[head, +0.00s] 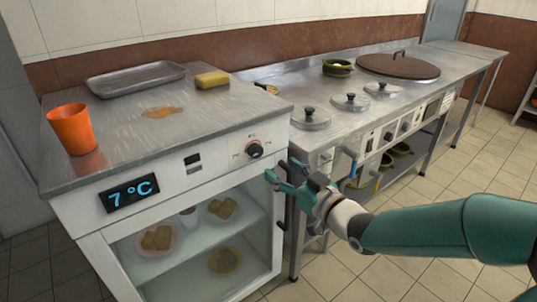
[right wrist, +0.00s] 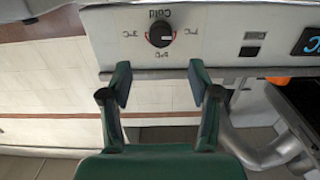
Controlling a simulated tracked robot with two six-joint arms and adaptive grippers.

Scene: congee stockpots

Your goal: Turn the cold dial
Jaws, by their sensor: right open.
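The cold dial (head: 254,149) is a round black knob on the white front panel of the steel-topped cooler (head: 200,150). It also shows in the right wrist view (right wrist: 161,33), with small temperature marks and a "Cold" label around it, upside down. Its pointer is too small to read. The display (head: 129,194) at the left of the panel reads 7 °C. My right gripper (head: 283,171) is open and empty in front of the panel, just right of and below the dial. In the right wrist view its fingers (right wrist: 159,76) are apart, with the dial beyond the gap, not touched.
An orange cup (head: 72,129), a metal tray (head: 136,79) and a yellow sponge (head: 212,79) stand on the cooler top. The glass-fronted cabinet below holds plates of food. The counter with lidded pots (head: 350,102) adjoins at right.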

